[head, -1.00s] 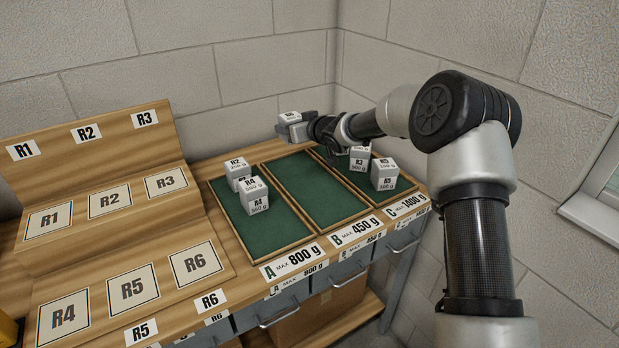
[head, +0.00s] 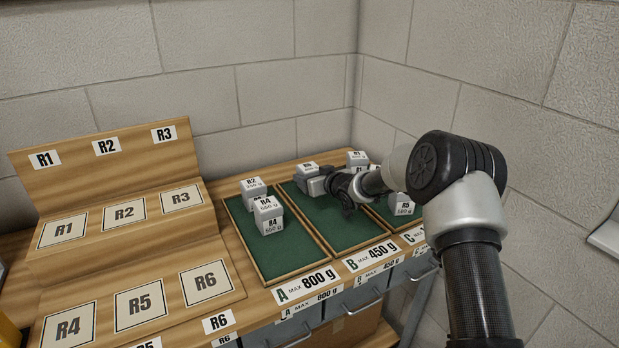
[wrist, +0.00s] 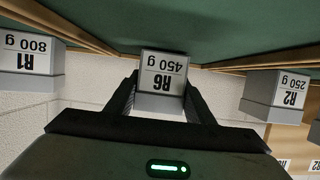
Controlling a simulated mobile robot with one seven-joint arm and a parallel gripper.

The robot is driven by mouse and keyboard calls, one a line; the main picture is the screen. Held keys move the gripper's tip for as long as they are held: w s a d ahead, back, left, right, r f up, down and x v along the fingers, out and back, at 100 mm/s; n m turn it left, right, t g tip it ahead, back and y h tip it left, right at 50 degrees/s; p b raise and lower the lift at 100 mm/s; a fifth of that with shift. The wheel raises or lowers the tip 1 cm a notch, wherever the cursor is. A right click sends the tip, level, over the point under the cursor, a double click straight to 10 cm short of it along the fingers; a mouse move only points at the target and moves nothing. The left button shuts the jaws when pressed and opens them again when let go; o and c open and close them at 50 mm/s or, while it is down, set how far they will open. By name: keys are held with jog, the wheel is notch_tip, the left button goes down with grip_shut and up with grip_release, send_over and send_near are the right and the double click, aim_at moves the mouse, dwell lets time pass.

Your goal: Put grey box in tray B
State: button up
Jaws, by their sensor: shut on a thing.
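The grey box (head: 307,172), labelled R6 450 g, is held over the far end of tray B (head: 352,243), the middle green tray. In the wrist view the grey box (wrist: 162,82) sits between the two black fingers, its label upside down. My gripper (head: 322,184) is shut on it, reaching in from the right. I cannot tell whether the box's underside touches the tray floor. My arm hides part of tray B's right side.
Tray A (head: 262,255), on the left, holds boxes R2 (head: 252,190) and R4 (head: 268,216). Tray C, on the right, is partly behind my arm and holds boxes R1 (head: 357,159) and R5 (head: 402,204). The near part of tray B is bare. Walls stand close behind.

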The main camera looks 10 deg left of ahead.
jog(key=shift+f, duration=0.15)
jog(key=o, duration=1.4)
jog(key=shift+c, duration=0.2)
jog(key=shift+s+d+r, duration=0.15)
jog(key=shift+s+r, duration=0.05)
jog(key=shift+r, duration=0.05)
jog(key=p+v, duration=0.1)
jog(key=v, duration=1)
jog(key=shift+s+d+r, duration=0.15)
jog(key=shift+s, duration=0.05)
